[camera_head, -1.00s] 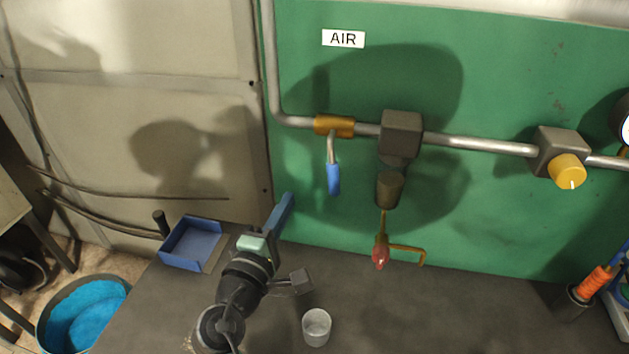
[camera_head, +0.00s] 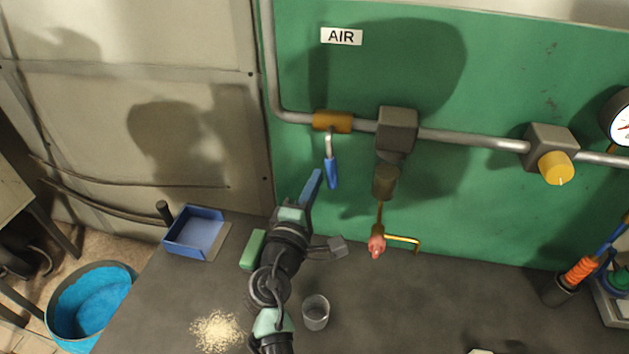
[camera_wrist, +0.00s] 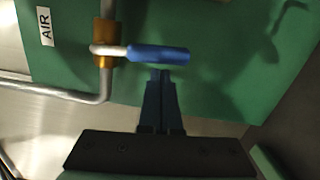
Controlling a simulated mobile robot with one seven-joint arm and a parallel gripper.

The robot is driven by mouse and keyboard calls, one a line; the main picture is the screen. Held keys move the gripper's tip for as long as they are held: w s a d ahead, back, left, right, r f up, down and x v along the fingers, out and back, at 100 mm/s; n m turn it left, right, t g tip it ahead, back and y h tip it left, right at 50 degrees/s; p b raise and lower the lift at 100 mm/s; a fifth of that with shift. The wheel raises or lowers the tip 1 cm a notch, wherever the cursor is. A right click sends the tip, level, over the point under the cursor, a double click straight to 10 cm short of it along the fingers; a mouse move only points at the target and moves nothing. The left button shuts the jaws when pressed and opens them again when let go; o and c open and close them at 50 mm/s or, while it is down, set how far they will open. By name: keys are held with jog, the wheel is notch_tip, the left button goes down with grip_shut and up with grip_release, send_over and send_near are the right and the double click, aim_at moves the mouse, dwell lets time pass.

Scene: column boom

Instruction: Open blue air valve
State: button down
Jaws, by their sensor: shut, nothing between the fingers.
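The blue air valve handle (camera_head: 332,172) hangs down from a brass valve body (camera_head: 332,121) on the pipe, under the AIR label (camera_head: 341,36). In the wrist view the blue handle (camera_wrist: 158,54) lies across the picture, just beyond the fingertips, with the brass body (camera_wrist: 105,42) to its left. My gripper (camera_head: 316,176) is shut and empty, its blue fingers pointing up toward the handle's lower end, to its left in the head view. In the wrist view my gripper (camera_wrist: 161,80) has its fingers together. I cannot tell whether the tips touch the handle.
Right of the valve are a grey filter block (camera_head: 397,130) and a yellow knob (camera_head: 556,168). The bench holds a blue tray (camera_head: 197,234), a green block (camera_head: 253,250), a clear cup (camera_head: 316,312) and pale granules (camera_head: 218,332). A red-tipped brass fitting (camera_head: 377,245) hangs near.

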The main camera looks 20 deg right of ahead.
jog(key=shift+s+d, duration=0.1)
jog(key=shift+s+d+n, duration=0.1)
jog(key=shift+d+n, duration=0.05)
jog(key=shift+n, duration=0.25)
